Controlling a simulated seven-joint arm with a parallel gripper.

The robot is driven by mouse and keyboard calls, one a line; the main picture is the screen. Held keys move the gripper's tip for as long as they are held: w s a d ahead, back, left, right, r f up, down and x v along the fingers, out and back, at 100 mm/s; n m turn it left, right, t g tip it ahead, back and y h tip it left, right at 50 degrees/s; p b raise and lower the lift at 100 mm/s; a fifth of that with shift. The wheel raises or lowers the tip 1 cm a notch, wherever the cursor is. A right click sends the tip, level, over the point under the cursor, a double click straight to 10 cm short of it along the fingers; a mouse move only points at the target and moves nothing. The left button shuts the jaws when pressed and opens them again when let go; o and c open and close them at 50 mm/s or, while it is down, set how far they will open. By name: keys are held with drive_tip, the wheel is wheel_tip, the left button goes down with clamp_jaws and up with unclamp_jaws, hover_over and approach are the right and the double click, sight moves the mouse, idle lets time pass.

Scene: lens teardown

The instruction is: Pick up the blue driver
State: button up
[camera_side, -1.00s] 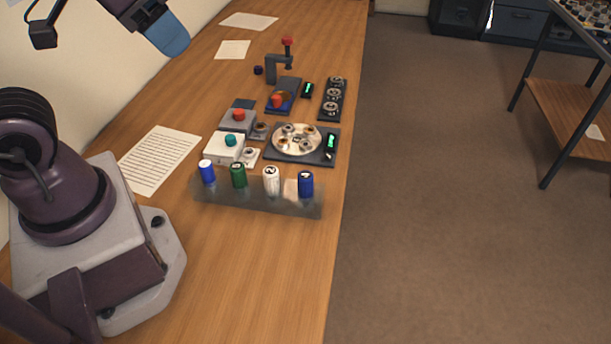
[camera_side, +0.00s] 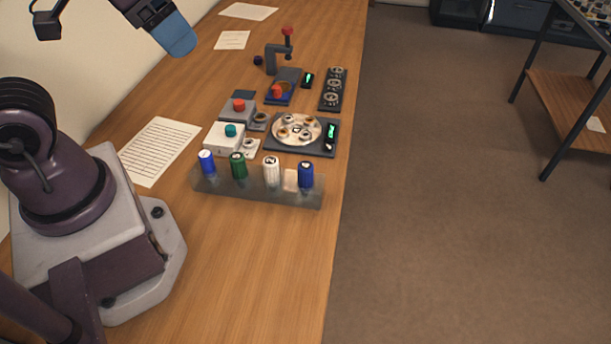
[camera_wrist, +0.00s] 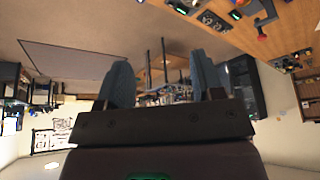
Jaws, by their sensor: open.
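Two blue-handled drivers stand upright in a grey rack (camera_side: 250,194) in the side view. A bright blue one with a whitish top (camera_side: 207,164) is at the left end, and a darker blue one (camera_side: 306,175) is at the right end. A green driver (camera_side: 238,166) and a white driver (camera_side: 271,172) stand between them. My gripper (camera_side: 180,42) is high at the upper left, well apart from the rack. In the wrist view my gripper (camera_wrist: 162,78) shows two blue fingers spread apart with nothing between them. The drivers cannot be made out there.
Behind the rack are a white box with a teal button (camera_side: 222,140), a grey box with a red button (camera_side: 238,110), a round parts tray (camera_side: 297,129), a small press (camera_side: 280,60) and a dark lens strip (camera_side: 334,90). Paper sheets lie at left. The front tabletop is clear.

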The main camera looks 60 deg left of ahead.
drive_tip(key=w+d+f+g, duration=0.2)
drive_tip(key=w+f+g, duration=0.1)
drive_tip(key=w+f, duration=0.15)
drive_tip(key=n+g, duration=0.2)
drive_tip(key=n, duration=1)
approach(306, 165)
wheel_tip(306, 165, down, 12)
drive_tip(key=shift+a+f, duration=0.1)
drive_tip(key=shift+c, duration=0.2)
drive_tip(key=c, duration=0.9)
